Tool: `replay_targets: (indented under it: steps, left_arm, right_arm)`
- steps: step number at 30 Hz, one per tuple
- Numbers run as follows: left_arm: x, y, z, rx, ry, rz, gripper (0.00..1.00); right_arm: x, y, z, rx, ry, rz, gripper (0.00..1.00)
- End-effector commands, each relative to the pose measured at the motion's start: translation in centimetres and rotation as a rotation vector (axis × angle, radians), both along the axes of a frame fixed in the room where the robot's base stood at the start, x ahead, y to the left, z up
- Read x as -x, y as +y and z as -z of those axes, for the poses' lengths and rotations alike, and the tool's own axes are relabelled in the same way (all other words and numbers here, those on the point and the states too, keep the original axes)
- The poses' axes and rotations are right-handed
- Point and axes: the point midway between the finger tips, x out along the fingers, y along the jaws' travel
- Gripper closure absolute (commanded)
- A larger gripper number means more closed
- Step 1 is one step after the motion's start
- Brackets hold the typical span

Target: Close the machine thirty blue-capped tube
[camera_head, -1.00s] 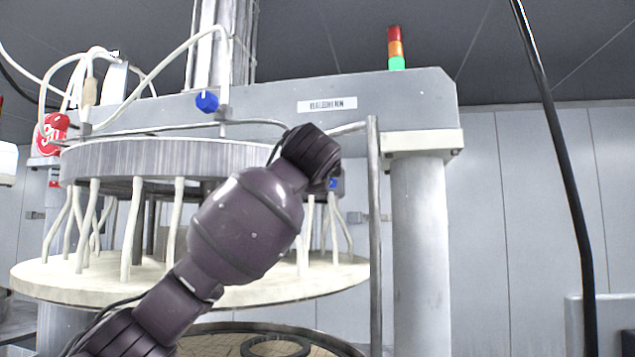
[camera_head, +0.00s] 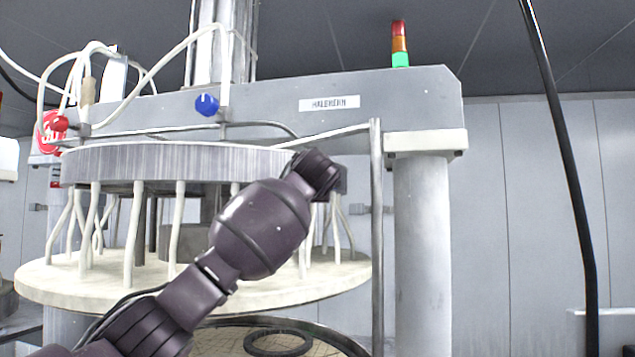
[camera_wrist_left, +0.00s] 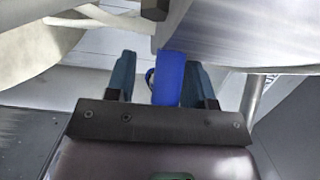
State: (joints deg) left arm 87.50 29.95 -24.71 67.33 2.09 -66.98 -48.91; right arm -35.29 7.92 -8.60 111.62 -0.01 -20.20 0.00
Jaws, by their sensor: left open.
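A blue knob or cap (camera_head: 207,104) hangs on the front of the grey machine beam, with a white tube rising from it. In the left wrist view, a bright blue piece (camera_wrist_left: 168,78) stands between the two dark blue fingers of my left gripper (camera_wrist_left: 161,64). The gripper is open, with a gap visible between the piece and the left finger; whether the right finger touches is unclear. In the head view my left arm ends at the machine's right side, and its wrist hides the gripper and the blue piece there. My right gripper is not in view.
A red knob (camera_head: 60,123) sits on the beam's left. A ribbed ring (camera_head: 160,163) stands above a cream round plate (camera_head: 100,285). A grey vertical pipe (camera_head: 376,230) and a thick column (camera_head: 420,240) stand right of my wrist. A black cable (camera_head: 565,150) hangs farther right.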

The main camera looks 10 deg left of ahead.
Motion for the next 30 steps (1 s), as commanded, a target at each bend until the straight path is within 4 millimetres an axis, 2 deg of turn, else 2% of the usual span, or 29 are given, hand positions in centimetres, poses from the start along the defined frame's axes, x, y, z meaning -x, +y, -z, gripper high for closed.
replay_targets:
  steps: [2, 12, 23, 30]
  left_arm:
    - [0.02, -0.01, -0.01, 0.0, 0.0, 0.0, 0.52]
    - [0.03, -0.01, -0.01, 0.0, 0.0, 0.0, 1.0]
    - [0.04, -0.03, 0.02, 0.013, -0.017, 0.001, 1.0]
    - [0.09, -0.03, -0.22, 0.075, -0.11, 0.002, 1.0]
  right_arm:
    - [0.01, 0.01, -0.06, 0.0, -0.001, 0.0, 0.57]
    - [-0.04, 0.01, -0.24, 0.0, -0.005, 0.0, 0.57]
    - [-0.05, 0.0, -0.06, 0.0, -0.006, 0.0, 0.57]
    - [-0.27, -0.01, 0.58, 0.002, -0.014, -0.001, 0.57]
